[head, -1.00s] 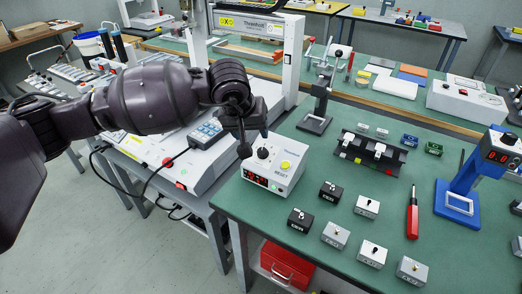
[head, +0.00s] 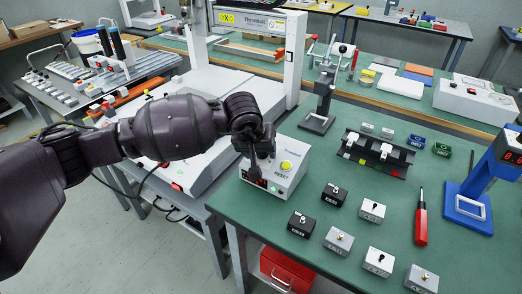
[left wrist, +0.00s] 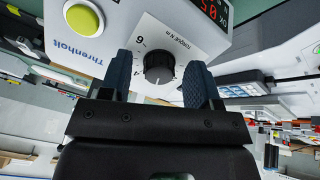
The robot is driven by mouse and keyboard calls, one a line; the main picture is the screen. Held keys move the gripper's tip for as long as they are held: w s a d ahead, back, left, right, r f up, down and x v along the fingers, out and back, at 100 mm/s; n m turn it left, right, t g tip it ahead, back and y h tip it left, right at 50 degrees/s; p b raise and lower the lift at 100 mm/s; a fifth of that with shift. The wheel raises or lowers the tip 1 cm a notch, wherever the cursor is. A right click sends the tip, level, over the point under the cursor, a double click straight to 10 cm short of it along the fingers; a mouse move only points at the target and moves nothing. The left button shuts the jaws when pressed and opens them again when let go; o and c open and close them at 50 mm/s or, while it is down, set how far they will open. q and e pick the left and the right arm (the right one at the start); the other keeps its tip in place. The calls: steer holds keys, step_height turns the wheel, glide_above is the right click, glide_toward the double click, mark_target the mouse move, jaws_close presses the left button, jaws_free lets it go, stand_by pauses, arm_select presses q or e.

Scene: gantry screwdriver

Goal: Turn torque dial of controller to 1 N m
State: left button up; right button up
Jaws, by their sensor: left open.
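The controller (head: 289,182) is a white box at the near left corner of the green bench, with a yellow reset button (head: 286,166) and a red-lit display. Its black torque dial (left wrist: 159,67), with a numbered scale, shows in the left wrist view, where the picture is upside down. In the head view my gripper hides the dial. My left gripper (left wrist: 160,80) is open, with one blue finger on each side of the dial; whether they touch it I cannot tell. In the head view my left gripper (head: 259,165) is over the controller. My right gripper is out of view.
Small black and grey switch boxes (head: 339,240) stand right of the controller. A red screwdriver (head: 421,222) and a blue stand (head: 468,206) are farther right. A black stand (head: 319,120) is behind. The white gantry machine is on the left bench.

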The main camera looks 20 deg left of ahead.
arm_select(q)
steer(key=c, duration=0.9)
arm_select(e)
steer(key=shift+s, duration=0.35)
